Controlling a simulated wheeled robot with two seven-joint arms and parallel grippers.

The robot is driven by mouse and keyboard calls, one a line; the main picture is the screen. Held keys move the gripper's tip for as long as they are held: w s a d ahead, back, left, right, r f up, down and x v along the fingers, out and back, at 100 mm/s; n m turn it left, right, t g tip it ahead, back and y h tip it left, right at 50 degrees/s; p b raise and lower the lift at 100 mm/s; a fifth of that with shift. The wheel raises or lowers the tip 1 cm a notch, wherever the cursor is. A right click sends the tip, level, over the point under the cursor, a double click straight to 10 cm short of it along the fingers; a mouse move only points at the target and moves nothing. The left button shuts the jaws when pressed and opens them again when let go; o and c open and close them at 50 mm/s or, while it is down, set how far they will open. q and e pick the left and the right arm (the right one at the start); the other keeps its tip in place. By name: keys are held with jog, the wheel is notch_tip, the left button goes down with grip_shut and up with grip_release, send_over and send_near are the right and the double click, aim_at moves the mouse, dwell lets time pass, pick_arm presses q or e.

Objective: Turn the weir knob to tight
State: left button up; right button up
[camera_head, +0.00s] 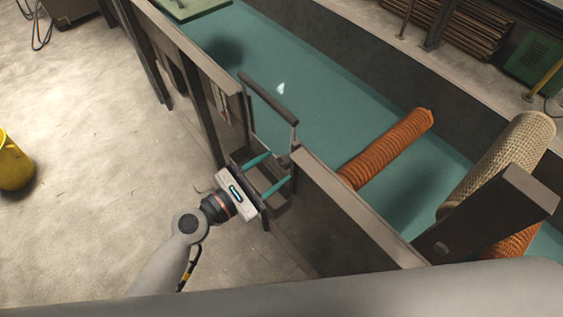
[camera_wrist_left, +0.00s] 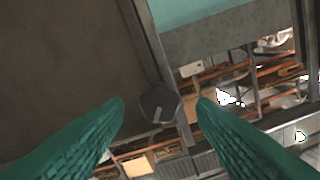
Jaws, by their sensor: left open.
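The weir knob (camera_wrist_left: 158,105) is a dark, many-sided knob with a pale mark on its face, seen in the left wrist view beside a grey metal upright. My left gripper (camera_wrist_left: 161,101) is open, its two green ribbed fingers on either side of the knob in that view, and nothing is held. I cannot tell whether the fingertips reach the knob. In the head view the left gripper (camera_head: 267,174) is at the weir frame (camera_head: 268,98) in the gap of the tank wall. I cannot make out the knob clearly there. My right gripper is not in view.
The tank (camera_head: 310,110) has a teal floor and dark walls. An orange ribbed tube (camera_head: 388,148) and a beige mesh tube (camera_head: 500,162) lie at its right. A yellow bucket (camera_head: 14,163) stands at far left. The floor left of my arm is clear.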

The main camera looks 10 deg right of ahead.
pick_arm(q)
jog(key=b+v, duration=0.2)
jog(key=v, duration=0.6)
jog(key=shift+a, duration=0.15)
jog(key=shift+s, duration=0.1)
